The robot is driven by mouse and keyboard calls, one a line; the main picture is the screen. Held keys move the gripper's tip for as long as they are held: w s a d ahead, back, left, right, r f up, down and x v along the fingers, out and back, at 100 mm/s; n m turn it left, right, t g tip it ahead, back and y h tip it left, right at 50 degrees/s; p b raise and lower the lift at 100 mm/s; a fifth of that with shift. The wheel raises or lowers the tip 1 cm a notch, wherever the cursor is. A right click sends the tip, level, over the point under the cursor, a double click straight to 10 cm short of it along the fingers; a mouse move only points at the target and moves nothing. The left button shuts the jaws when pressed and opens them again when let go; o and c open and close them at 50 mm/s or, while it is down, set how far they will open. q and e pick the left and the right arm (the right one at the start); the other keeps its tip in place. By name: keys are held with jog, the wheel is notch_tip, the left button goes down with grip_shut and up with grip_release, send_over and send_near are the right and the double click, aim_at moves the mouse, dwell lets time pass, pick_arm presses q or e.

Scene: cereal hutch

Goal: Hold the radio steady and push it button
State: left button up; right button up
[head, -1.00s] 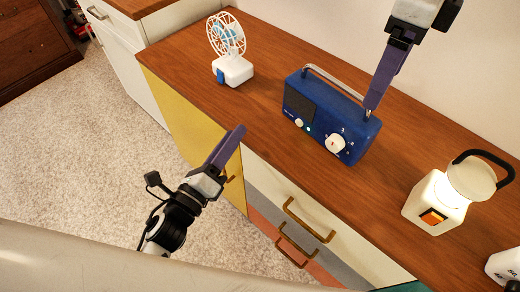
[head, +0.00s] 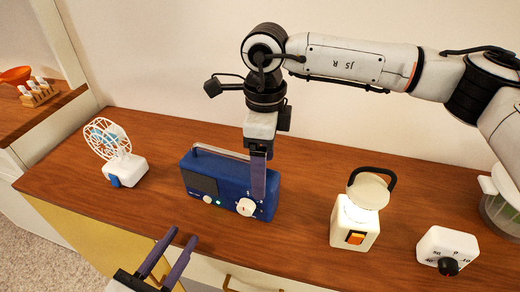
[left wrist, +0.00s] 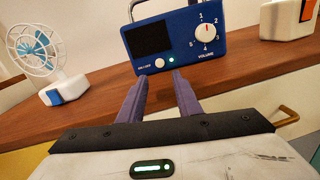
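The blue radio (head: 228,182) stands upright on the wooden counter, with a silver handle, dark panel and white volume knob (head: 246,207). A white button (left wrist: 160,63) and a lit green light (left wrist: 171,59) sit low on its front. My left gripper (head: 182,237) is open and empty at the counter's front edge, apart from the radio. In the left wrist view its fingers point at the radio's lower front. My right gripper (head: 259,198) comes down over the radio's right top part and hides the handle's right end. Its fingers line up, so I cannot see whether they grip.
A white fan (head: 122,165) stands left of the radio. The counter (head: 305,190) is bare between radio and lantern.

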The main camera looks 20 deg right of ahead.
jog(key=shift+f, duration=1.05)
jog(key=c, duration=1.4)
pick_arm(q)
jog(key=shift+c, duration=0.7)
pick_arm(e)
jog(key=shift+c, duration=1)
pick_arm(q)
grip_shut()
